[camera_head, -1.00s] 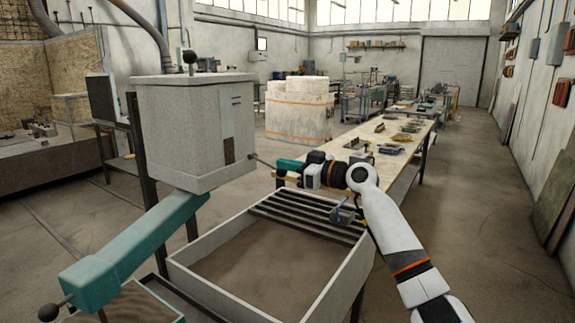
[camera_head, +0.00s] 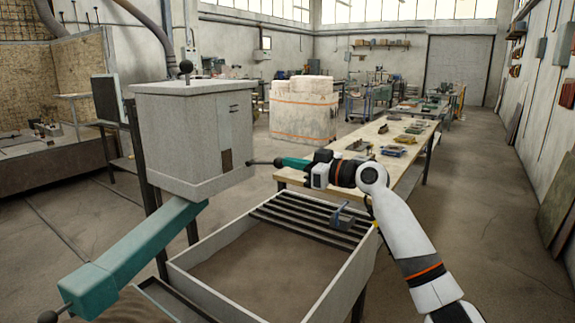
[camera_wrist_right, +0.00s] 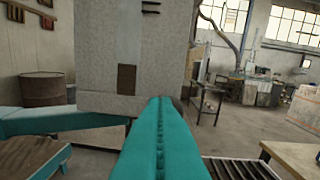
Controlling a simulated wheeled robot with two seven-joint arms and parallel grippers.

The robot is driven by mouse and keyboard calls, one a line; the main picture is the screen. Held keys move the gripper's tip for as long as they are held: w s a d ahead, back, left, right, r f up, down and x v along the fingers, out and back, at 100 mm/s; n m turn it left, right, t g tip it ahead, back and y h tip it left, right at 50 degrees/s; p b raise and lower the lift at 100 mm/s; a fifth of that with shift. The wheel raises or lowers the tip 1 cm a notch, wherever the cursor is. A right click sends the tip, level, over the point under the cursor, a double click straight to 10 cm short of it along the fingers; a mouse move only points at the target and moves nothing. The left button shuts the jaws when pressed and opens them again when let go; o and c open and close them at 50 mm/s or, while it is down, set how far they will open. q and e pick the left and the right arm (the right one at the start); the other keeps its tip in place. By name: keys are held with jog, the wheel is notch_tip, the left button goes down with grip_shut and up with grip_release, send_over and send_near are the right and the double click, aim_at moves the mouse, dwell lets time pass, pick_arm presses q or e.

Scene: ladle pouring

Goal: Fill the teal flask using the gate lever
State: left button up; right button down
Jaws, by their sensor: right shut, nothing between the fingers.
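A pale grey box-shaped hopper (camera_head: 180,135) stands on dark legs at the left. A teal chute (camera_head: 140,255) slopes from its underside to the lower left, with a black-knobbed rod (camera_head: 47,316) at its end. A second black-knobbed lever (camera_head: 186,67) stands on the hopper top. A low tray with a teal edge (camera_wrist_right: 58,163), possibly the flask, shows at lower left in the right wrist view. My right gripper (camera_head: 284,163) has teal fingers, shut and empty, pointing at the hopper's face; they also fill the middle of the wrist view (camera_wrist_right: 160,140). A short dark rod (camera_head: 261,162) shows between fingers and hopper; its contact is unclear.
An open tray (camera_head: 335,290) with a barred grate lies below my right arm, and a blue-grey clamp-like thing (camera_head: 342,215) rests on the bars. A long wooden bench (camera_head: 395,165) with several tools stands behind. Open floor lies at the right.

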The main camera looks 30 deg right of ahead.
jog(key=f+b+v, duration=0.1)
jog(key=b+v, duration=0.1)
jog(key=v, duration=0.4)
jog(key=shift+s, duration=0.25)
jog(key=shift+f, duration=0.1)
dwell(0.8)
